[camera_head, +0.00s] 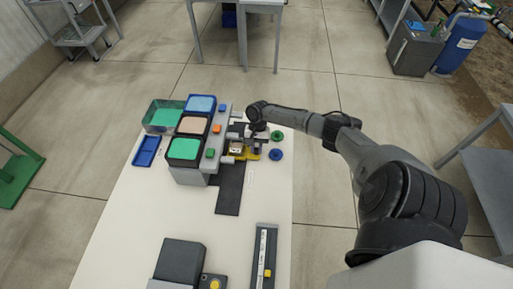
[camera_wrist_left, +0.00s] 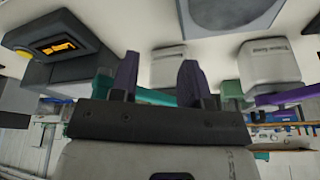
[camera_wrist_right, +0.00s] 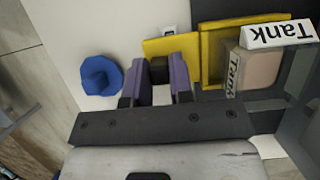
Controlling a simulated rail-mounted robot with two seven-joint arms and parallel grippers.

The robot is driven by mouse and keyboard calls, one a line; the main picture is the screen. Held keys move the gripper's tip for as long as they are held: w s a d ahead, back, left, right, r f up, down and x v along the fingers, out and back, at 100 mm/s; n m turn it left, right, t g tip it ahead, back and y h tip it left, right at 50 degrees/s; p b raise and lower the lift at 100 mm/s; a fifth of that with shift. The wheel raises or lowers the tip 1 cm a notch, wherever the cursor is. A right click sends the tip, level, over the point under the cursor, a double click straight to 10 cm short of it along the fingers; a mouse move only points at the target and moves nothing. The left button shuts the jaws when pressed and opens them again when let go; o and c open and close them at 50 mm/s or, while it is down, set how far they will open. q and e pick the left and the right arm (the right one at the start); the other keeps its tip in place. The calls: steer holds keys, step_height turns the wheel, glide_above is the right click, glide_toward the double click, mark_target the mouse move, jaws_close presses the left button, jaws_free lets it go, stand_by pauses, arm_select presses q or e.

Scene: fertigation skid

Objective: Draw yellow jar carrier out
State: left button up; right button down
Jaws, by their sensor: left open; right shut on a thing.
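The yellow jar carrier (camera_head: 250,157) sits at the right side of the grey skid, beside the dark strip. In the right wrist view the yellow carrier (camera_wrist_right: 172,46) holds a pale pinkish jar (camera_wrist_right: 262,68) with "Tank" labels. My right gripper (camera_wrist_right: 158,82) is shut on a dark handle block (camera_wrist_right: 158,70) at the carrier's near edge; in the head view the gripper hides part of the carrier. My left gripper (camera_wrist_left: 157,80) is open and empty. It shows only in the left wrist view.
The grey skid (camera_head: 215,130) carries several coloured trays. A blue knob (camera_head: 276,154) and a green knob (camera_head: 277,135) are right of the carrier. A blue tray (camera_head: 146,151) lies left. A dark device (camera_head: 180,260) and a slide gauge (camera_head: 263,255) are nearer. White tabletop between is clear.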

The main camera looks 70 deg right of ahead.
steer(key=shift+s+a+r+p, duration=0.1)
steer(key=shift+a+r+p, duration=0.1)
steer(key=shift+p, duration=0.25)
steer(key=a+p, duration=0.2)
steer(key=p, duration=0.1)
steer(key=s+a+p, duration=0.1)
steer(key=a+p, duration=0.1)
steer(key=s+a+p, duration=0.1)
steer(key=a+p, duration=0.2)
steer(key=shift+r+p, duration=0.35)
steer(key=shift+r, duration=0.05)
steer(key=s+a+p, duration=0.1)
steer(key=a+p, duration=0.2)
steer(key=a, duration=0.1)
steer(key=s+a+p, duration=0.1)
steer(key=a+p, duration=0.2)
steer(key=a, duration=0.1)
steer(key=s+a+f+p, duration=0.1)
steer(key=a+p, duration=0.3)
steer(key=a, duration=0.1)
steer(key=shift+s, duration=0.4)
steer(key=shift+s+a, duration=0.15)
steer(key=shift+a, duration=0.3)
steer(key=shift+a, duration=0.1)
